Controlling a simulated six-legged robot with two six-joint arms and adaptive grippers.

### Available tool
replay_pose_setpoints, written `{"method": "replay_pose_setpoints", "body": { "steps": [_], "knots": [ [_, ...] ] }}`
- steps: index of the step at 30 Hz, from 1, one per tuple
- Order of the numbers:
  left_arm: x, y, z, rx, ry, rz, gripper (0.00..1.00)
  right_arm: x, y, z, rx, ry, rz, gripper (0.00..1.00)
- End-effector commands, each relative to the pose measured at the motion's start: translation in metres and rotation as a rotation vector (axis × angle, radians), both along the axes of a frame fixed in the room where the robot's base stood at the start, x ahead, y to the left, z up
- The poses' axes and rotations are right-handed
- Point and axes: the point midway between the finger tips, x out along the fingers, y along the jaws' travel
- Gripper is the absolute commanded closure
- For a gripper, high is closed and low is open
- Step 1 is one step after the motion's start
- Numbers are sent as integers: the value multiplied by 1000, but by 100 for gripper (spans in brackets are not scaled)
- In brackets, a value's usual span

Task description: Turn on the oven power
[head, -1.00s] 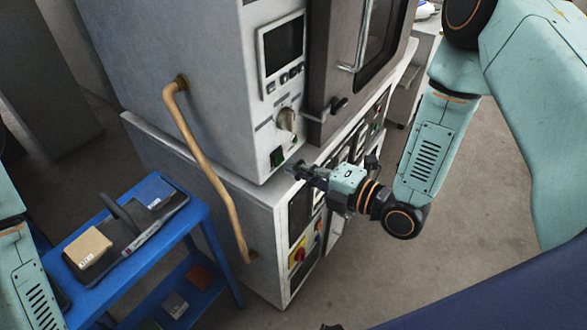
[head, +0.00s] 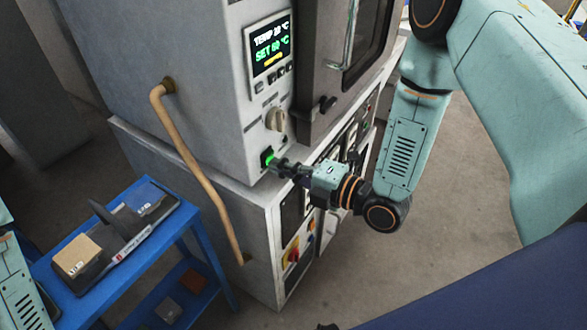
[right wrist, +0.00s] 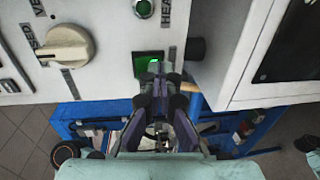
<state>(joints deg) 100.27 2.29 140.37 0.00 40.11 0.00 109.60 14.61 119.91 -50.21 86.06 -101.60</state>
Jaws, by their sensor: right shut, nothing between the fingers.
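The oven (head: 200,75) is a large grey cabinet with a dark glass door. Its display (head: 270,45) is lit and reads TEMP and SET lines. The green power switch (head: 268,157) glows at the lower front of the panel, below a cream knob (head: 275,119). My right gripper (head: 279,165) is shut and empty, its fingertips at the switch. In the right wrist view the fingertips (right wrist: 155,70) overlap the lower part of the lit switch (right wrist: 146,62); I cannot tell whether they touch it. My left gripper is out of view; only part of the left arm shows.
A blue cart (head: 180,243) stands at left with a cardboard box (head: 76,256) and a dark tray-like device on top. A wooden-coloured handle bar (head: 192,165) runs along the oven's side. The lower cabinet (head: 262,240) has a red-yellow switch. Grey floor is open at right.

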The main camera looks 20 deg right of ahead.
Motion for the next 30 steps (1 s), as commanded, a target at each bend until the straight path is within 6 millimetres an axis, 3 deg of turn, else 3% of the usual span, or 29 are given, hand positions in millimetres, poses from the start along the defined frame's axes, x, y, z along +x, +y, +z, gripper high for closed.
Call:
{"method": "replay_pose_setpoints", "body": {
  "steps": [30],
  "knots": [
    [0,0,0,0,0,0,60,-71,-58,12,4,-1,-7,100]
  ]
}}
